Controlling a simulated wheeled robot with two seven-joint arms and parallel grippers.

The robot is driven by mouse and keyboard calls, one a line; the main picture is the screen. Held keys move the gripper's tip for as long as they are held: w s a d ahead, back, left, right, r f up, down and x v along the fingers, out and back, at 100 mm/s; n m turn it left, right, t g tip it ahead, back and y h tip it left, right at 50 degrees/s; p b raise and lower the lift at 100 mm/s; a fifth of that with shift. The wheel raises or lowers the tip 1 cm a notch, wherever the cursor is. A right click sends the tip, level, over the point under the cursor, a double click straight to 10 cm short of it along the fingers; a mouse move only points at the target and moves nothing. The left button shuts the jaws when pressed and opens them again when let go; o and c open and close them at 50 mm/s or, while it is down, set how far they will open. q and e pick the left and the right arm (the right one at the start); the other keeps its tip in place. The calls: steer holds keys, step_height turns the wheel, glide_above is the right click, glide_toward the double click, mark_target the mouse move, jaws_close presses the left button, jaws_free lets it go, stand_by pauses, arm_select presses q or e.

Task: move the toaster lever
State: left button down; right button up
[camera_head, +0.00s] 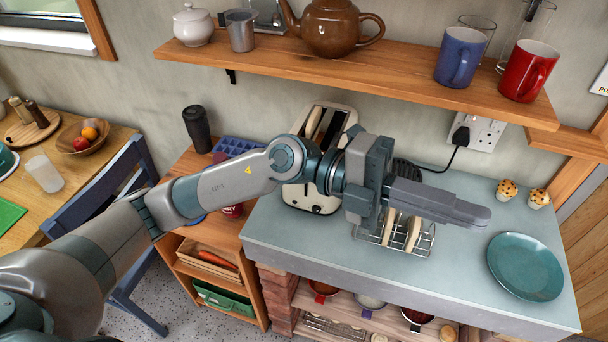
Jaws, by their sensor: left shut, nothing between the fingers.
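The cream toaster (334,119) stands at the back left of the grey-blue counter (300,242). Its slots face up, and its near face shows below my arm. My left arm crosses in front of the toaster's middle, and I cannot make out the lever. My left gripper (485,216) is shut and empty. It points right, above the wire toast rack (427,240) and to the right of the toaster, apart from it. Pale slices of toast (413,233) stand in the rack. My right gripper is not in view.
A teal plate (525,267) lies at the counter's right, with two muffins (507,190) behind it. A wooden shelf (400,78) with a teapot and mugs overhangs the back. A black plug and cord (461,136) hang at the wall socket. Bare counter lies left of the rack.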

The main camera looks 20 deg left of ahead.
arm_select(q)
steer(key=w+a+f+m+t+y, duration=0.1)
steer(key=w+a+f+t+y, duration=0.2)
steer(key=f+y, duration=0.35)
steer(key=w+a+f+y, duration=0.3)
steer(key=a+f+y, duration=0.2)
steer(key=a+f, duration=0.15)
steer(key=w+a+n+t+y, duration=0.1)
steer(key=w+a+t+y, duration=0.1)
steer(key=w+a, duration=0.3)
steer(key=w+a+r+n+t+y, duration=0.1)
steer(key=w+a+y, duration=0.4)
steer(key=a, duration=0.6)
steer(key=shift+w+a+r+n+t, duration=0.2)
steer(key=shift+w+n+t, duration=0.2)
steer(key=shift+w+t, duration=0.3)
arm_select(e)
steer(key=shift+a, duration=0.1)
arm_select(q)
steer(key=shift+f, duration=0.2)
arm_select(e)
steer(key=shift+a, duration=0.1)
